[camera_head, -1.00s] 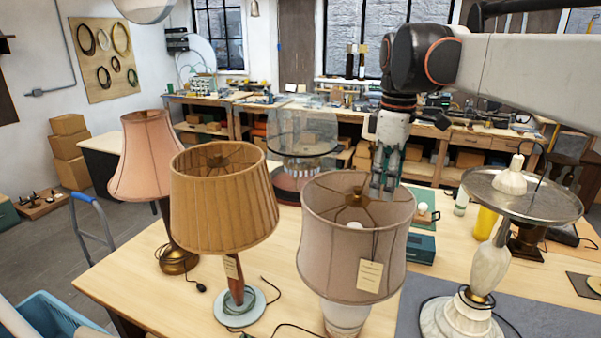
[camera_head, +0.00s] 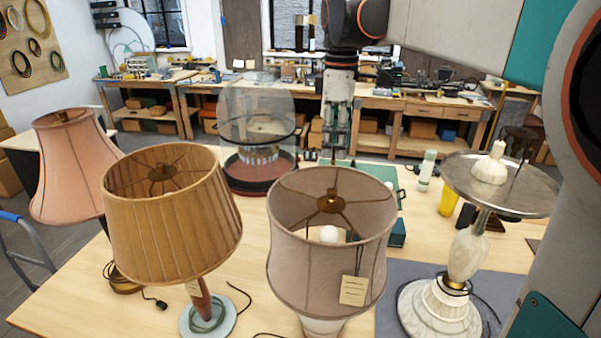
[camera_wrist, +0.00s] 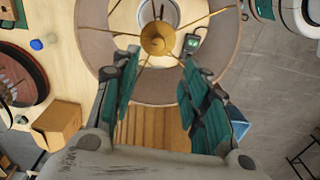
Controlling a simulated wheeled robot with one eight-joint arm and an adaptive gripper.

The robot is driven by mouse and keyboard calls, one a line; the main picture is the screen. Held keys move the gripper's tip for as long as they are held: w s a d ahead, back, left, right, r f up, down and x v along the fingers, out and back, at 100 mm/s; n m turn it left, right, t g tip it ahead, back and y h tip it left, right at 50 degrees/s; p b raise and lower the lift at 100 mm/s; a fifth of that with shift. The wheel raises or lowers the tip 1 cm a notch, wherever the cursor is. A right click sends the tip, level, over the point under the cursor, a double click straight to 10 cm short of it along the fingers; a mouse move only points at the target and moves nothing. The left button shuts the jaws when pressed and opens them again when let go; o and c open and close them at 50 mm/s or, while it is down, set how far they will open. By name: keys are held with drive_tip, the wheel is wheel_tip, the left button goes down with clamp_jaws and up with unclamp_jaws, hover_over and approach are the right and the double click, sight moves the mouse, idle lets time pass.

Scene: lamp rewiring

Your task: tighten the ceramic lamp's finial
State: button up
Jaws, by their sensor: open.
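The ceramic lamp (camera_head: 323,325) stands at the table's front middle, with a pale base and a mauve-grey drum shade (camera_head: 300,255) bearing a paper tag. Its brass finial (camera_head: 331,201) sits at the centre of the shade's spokes. In the wrist view the round brass finial (camera_wrist: 157,38) shows near the top, just beyond the fingertips and roughly centred between them. My gripper (camera_head: 336,157) points down above the shade's far rim. Its green-padded fingers (camera_wrist: 159,65) are apart with nothing between them. I cannot tell the height gap to the finial.
A pleated tan-shaded lamp (camera_head: 170,225) stands close on the left, with a pink-shaded lamp (camera_head: 75,165) beyond it. A marble lamp (camera_head: 468,250) with a metal disc stands on a grey mat at right. A glass-domed object (camera_head: 258,140) stands behind.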

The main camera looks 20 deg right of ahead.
sight(332, 191)
wheel_tip(332, 191, down, 14)
drive_tip(key=shift+w+r+p, duration=0.15)
drive_tip(key=shift+r+p, duration=0.1)
drive_tip(key=shift+p, duration=0.3)
drive_tip(key=shift+c, duration=0.5)
clamp_jaws()
